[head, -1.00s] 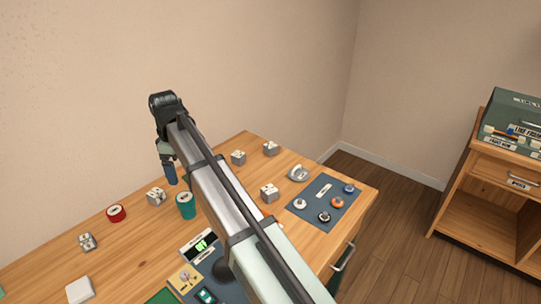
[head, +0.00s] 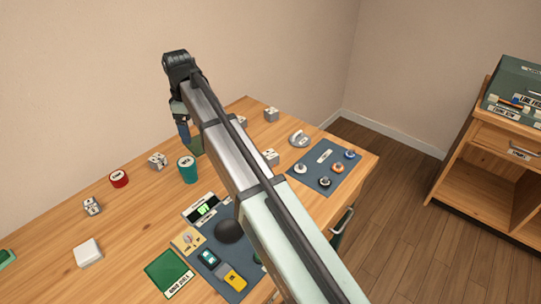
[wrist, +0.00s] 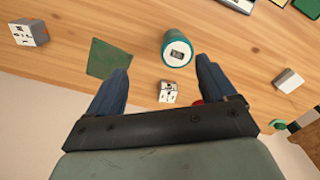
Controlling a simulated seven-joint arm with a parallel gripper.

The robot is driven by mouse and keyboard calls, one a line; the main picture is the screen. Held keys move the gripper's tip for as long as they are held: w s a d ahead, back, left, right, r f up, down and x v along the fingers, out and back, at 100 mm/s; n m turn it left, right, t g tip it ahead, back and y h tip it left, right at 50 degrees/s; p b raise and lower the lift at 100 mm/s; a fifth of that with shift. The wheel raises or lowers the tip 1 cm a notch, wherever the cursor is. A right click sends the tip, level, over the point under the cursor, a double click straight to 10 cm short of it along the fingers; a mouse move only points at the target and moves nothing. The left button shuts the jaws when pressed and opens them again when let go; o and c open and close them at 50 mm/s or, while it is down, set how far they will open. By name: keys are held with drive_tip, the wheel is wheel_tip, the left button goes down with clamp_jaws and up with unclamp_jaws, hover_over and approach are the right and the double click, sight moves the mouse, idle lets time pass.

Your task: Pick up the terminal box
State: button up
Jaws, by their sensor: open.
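Several small grey boxes with marked pale tops fit the terminal box; I cannot tell which is meant. One grey box (head: 157,161) stands by the teal spool (head: 188,169). In the wrist view a grey box (wrist: 168,92) shows between my fingers, apart from both and farther down. Another grey box (wrist: 28,32) shows at the upper left there. Others stand at the left (head: 92,206), at the back (head: 271,114), and beside my arm (head: 271,157), partly covered. My gripper (head: 184,132) is open and empty above the back of the table; it also shows in the wrist view (wrist: 162,68).
A red roll (head: 118,178) and a white block (head: 88,252) are at the left. A green square (head: 196,146) lies beneath my gripper. A dark mat (head: 325,168) with several knobs is at the right. Wood between the left objects is clear. The wall is behind.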

drive_tip(key=w+d+f+m, duration=0.1)
drive_tip(key=w+d, duration=0.1)
drive_tip(key=d, duration=0.5)
drive_tip(key=w+d+f+m, duration=0.1)
drive_tip(key=w+d, duration=0.1)
drive_tip(key=d, duration=0.6)
drive_tip(key=m+t, duration=0.1)
drive_tip(key=m, duration=0.5)
approach(271, 154)
drive_tip(key=shift+y, duration=0.4)
drive_tip(key=f, duration=0.6)
drive_tip(key=shift+s+a, duration=0.1)
drive_tip(key=shift+s, duration=0.1)
drive_tip(key=shift+w+f, duration=0.2)
drive_tip(key=shift+f, duration=0.65)
drive_tip(key=shift+w+f, duration=0.2)
drive_tip(key=shift+f, duration=0.65)
drive_tip(key=shift+w+f, duration=0.2)
drive_tip(key=shift+f, duration=0.7)
drive_tip(key=c, duration=1.1)
